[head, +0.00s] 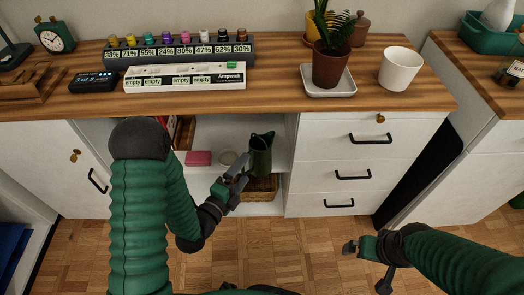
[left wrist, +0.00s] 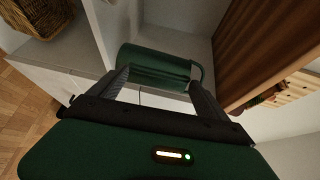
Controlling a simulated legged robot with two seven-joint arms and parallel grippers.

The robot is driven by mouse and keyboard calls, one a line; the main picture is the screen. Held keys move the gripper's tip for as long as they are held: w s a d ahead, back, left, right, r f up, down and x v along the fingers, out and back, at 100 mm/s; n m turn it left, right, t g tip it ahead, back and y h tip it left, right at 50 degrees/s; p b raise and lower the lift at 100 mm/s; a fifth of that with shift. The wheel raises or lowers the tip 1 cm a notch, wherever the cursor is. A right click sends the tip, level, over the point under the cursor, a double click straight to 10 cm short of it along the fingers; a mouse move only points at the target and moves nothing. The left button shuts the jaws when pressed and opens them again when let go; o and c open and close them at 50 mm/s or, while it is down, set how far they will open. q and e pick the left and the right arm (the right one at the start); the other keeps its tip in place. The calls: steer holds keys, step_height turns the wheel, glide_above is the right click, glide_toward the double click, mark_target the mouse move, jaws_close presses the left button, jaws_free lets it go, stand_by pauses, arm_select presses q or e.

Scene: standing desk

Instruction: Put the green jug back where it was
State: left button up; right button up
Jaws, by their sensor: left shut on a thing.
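The green jug (head: 261,157) is in the open middle part of the cabinet, upright, at the front of the shelf (head: 208,176). I cannot tell whether its base touches the shelf. My left gripper (head: 241,177) reaches in from the left and is shut on the jug. In the left wrist view the jug (left wrist: 155,66) lies across between the two fingertips (left wrist: 160,82), its handle at the right. My right gripper (head: 352,248) is low over the floor in front of the drawers, away from the jug; its jaws are not clear.
A pink block (head: 198,158) and a clear round dish (head: 228,159) sit left of the jug on the shelf. A wicker basket (head: 262,189) is below. Drawers (head: 345,160) close off the right side. The worktop (head: 283,93) above holds a potted plant (head: 331,65) and a white cup (head: 400,69).

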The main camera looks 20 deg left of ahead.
arm_select(q)
steer(key=shift+w+a+f+b, duration=0.15)
steer(key=shift+w+b, duration=0.5)
steer(key=shift+b, duration=1.35)
steer(key=shift+w+a+f+b, duration=0.15)
steer(key=shift+w+b, duration=0.45)
steer(key=shift+b, duration=1.35)
steer(key=w+f+b, duration=0.1)
steer(key=w+b, duration=0.1)
steer(key=w, duration=0.2)
steer(key=w+a+f+b, duration=0.1)
steer(key=w+f+b, duration=0.1)
steer(key=w, duration=0.2)
steer(key=w+a+f+b, duration=0.1)
steer(key=w+b, duration=0.2)
steer(key=w, duration=0.2)
steer(key=shift+w+f, duration=0.1)
steer(key=shift+f, duration=0.2)
steer(key=shift+r, duration=0.15)
steer(key=o, duration=1.9)
